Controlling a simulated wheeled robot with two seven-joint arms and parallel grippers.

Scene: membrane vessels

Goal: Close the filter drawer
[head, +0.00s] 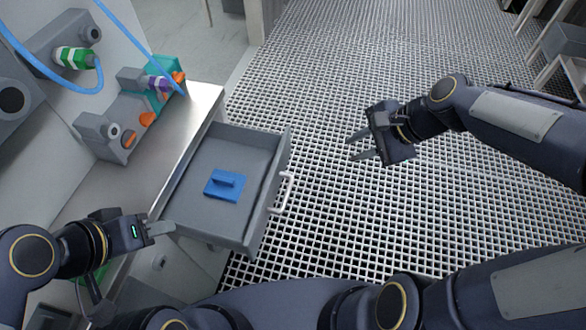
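The filter drawer (271,207) is grey and stands pulled out from under the metal worktop. It has a pale handle (287,194) on its front, facing right. A blue filter block (224,186) with a raised grip lies on the drawer's floor. My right gripper (354,147) is to the right of the drawer, apart from the handle, over the floor grating. Its two fingers are spread and hold nothing. My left gripper (160,229) is by the drawer's near left corner; its fingers overlap in this view, and I cannot tell if it touches the drawer.
The worktop (196,112) carries grey units with orange parts, a purple-banded fitting (158,84) and a teal tray (166,97). A green fitting (74,57) and blue hoses (137,40) are at upper left. The floor grating (340,70) right of the drawer is clear.

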